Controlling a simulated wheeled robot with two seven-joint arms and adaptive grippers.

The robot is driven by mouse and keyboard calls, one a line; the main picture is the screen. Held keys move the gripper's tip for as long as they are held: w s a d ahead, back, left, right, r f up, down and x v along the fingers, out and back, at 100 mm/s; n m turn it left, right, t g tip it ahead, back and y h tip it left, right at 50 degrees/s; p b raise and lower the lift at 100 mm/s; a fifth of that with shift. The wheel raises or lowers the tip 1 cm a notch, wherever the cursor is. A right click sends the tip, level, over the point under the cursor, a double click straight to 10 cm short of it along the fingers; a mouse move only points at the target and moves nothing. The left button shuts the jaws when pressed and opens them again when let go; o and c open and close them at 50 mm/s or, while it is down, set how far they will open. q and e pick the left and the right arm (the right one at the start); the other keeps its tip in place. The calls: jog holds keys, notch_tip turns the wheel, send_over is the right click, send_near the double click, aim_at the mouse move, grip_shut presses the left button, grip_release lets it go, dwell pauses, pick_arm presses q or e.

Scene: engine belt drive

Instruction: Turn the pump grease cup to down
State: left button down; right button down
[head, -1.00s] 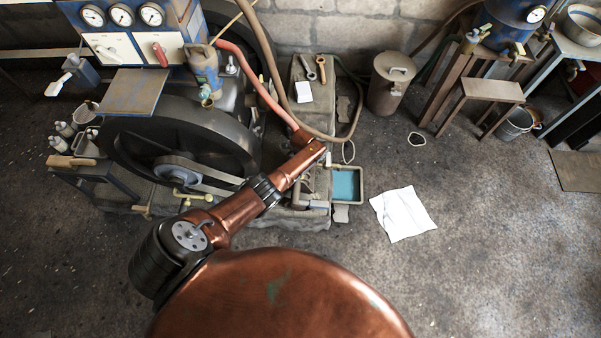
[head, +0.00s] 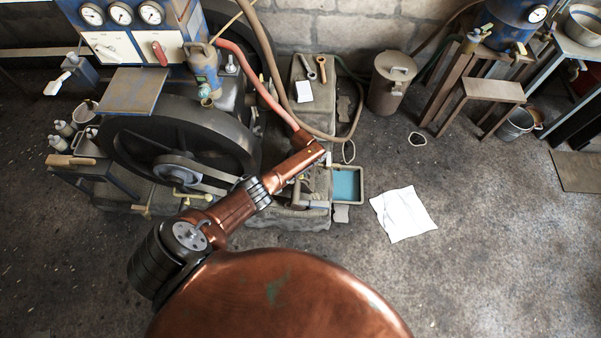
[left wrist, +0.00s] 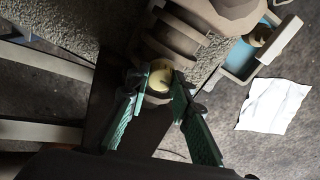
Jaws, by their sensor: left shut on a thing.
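The pump grease cup (left wrist: 160,73) shows in the left wrist view as a small, round, pale brass cap beside the grey-brown pump body (left wrist: 172,40). My left gripper (left wrist: 159,84) has its green fingers on either side of the cup, with the tips closed against it. The cup's pointing direction is hard to tell from this view. In the head view my copper left arm reaches over the pump area, and the cup and my left fingertips cannot be made out there. My right gripper is in neither view.
A blue-floored tray (head: 347,184) stands right of the pump, with a white sheet (head: 404,213) on the floor beyond it. A large dark flywheel (head: 125,140) and belt are left of my arm. A red hose (head: 262,85) runs down close to the arm's end.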

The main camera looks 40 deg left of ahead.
pick_arm(q)
jog(key=shift+s+d, duration=0.1)
jog(key=c, duration=1.8)
grip_release()
jog(key=shift+o, duration=0.4)
notch_tip(320, 180, up, 12)
jog(key=shift+w, duration=0.2)
